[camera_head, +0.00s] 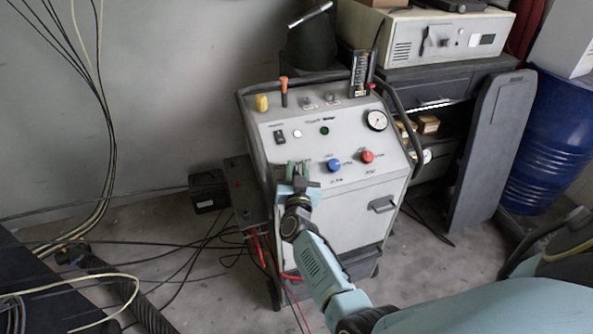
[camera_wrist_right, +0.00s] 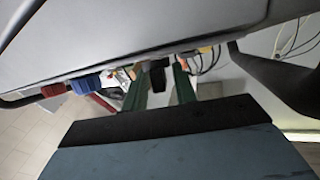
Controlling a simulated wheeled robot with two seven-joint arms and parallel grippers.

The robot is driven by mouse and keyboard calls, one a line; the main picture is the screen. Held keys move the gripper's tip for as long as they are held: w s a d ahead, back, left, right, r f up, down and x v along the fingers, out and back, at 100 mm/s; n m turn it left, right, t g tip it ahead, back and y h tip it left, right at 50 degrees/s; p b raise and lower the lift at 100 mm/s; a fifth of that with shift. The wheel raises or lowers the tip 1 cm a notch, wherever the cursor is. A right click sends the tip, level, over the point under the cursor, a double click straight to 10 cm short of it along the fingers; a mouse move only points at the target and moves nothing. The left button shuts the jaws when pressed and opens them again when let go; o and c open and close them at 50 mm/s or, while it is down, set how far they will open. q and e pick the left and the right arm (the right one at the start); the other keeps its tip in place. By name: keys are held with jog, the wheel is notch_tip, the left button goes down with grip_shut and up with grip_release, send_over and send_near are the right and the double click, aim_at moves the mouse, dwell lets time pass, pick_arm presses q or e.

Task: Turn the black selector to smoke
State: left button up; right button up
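A grey machine (camera_head: 340,215) on the floor has a sloped control panel with a blue knob (camera_head: 334,165) and a red knob (camera_head: 367,156). My right gripper (camera_head: 293,168) reaches the panel left of the blue knob and covers the spot there in the head view. In the right wrist view, the black selector (camera_wrist_right: 156,74) stands out from the panel between the green fingers of my right gripper (camera_wrist_right: 160,70). The fingers are apart, with a gap visible beside the selector; whether one touches it is unclear. The label the selector points to is unreadable. My left gripper is out of view.
A gauge (camera_head: 376,120), a black switch (camera_head: 279,137) and a green button (camera_head: 324,130) sit higher on the panel. A dark tube handle (camera_head: 397,108) runs along its right side. Cables (camera_head: 190,245) lie on the floor at left. A blue barrel (camera_head: 540,140) stands at right.

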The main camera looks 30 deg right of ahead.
jog(key=shift+o, duration=0.2)
jog(key=shift+s+a+f, duration=0.1)
jog(key=shift+a, duration=0.05)
jog(key=shift+s+a, duration=0.2)
jog(key=shift+s, duration=0.05)
jog(key=p+v, duration=0.1)
jog(key=v, duration=1.1)
jog(key=shift+s+p, duration=0.3)
jog(key=shift+p, duration=0.05)
jog(key=shift+a, duration=0.1)
